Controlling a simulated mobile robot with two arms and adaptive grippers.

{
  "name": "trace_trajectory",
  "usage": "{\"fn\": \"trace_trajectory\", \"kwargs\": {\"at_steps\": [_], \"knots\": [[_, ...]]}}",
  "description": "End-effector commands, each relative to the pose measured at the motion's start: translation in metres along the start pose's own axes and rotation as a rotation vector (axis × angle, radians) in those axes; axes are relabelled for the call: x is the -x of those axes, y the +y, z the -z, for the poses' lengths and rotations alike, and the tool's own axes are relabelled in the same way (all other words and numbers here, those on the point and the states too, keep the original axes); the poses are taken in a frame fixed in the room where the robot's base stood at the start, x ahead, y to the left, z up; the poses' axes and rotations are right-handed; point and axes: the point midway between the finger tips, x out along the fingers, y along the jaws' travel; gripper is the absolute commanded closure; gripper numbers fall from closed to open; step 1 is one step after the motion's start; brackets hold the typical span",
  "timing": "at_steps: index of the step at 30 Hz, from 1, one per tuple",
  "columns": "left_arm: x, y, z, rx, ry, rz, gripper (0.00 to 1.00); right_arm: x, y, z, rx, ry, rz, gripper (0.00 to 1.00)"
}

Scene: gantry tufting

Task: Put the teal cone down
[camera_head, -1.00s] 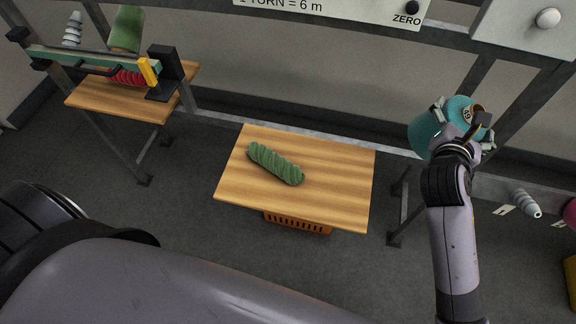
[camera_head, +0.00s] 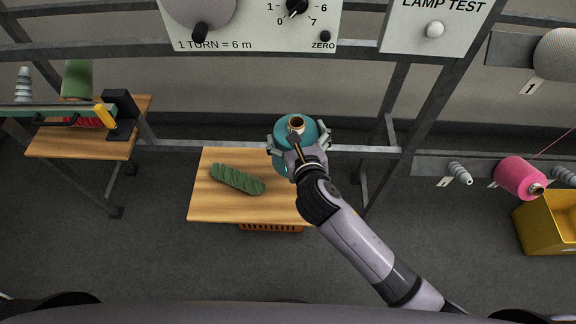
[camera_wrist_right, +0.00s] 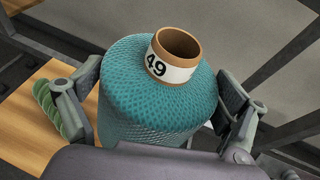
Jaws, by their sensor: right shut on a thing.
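The teal cone (camera_head: 290,131) is a yarn cone with a brown core tube and a white label reading 49. It also shows large in the right wrist view (camera_wrist_right: 150,100). My right gripper (camera_head: 299,145) is shut on it, with one finger on each side. The cone is held upright above the right back part of the wooden table (camera_head: 215,208); its base is hidden, so I cannot tell whether it touches the table. My left gripper is not in view.
A green twisted skein (camera_head: 237,179) lies on the table's left half. An orange crate (camera_head: 270,227) is under the table. A metal frame with a dial panel (camera_head: 250,22) stands behind. A pink cone (camera_head: 520,178) and a yellow bin (camera_head: 548,222) are at right.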

Motion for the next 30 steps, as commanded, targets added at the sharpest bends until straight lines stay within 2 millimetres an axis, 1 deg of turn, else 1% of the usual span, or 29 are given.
{"fn": "trace_trajectory", "kwargs": {"at_steps": [1, 3, 6, 9, 12, 16, 21, 23, 26, 30], "knots": [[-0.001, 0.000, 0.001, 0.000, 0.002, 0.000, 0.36, -0.004, 0.001, 0.013, -0.001, 0.001, 0.001, 0.70], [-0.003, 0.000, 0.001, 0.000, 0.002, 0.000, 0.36, -0.011, 0.003, 0.030, -0.002, 0.001, 0.000, 0.70], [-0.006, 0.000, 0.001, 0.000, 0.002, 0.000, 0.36, -0.018, 0.004, 0.052, -0.002, 0.000, 0.000, 0.70], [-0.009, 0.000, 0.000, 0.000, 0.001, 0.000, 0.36, -0.024, 0.005, 0.068, -0.002, -0.003, 0.000, 0.70], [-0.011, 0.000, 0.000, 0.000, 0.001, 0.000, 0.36, -0.028, 0.006, 0.078, -0.002, -0.005, -0.001, 0.70], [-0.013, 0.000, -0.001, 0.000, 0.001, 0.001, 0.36, -0.031, 0.006, 0.085, -0.003, -0.006, 0.000, 0.70], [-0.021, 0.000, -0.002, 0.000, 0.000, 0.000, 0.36, -0.039, 0.009, 0.111, -0.004, -0.003, 0.001, 0.70], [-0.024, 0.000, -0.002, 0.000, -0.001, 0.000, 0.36, -0.041, 0.009, 0.117, -0.003, -0.003, 0.000, 0.70], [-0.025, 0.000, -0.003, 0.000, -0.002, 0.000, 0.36, -0.043, 0.010, 0.122, -0.003, -0.005, -0.001, 0.70], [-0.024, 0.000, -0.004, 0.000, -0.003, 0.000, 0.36, -0.043, 0.009, 0.121, -0.003, -0.006, -0.001, 0.70]]}}
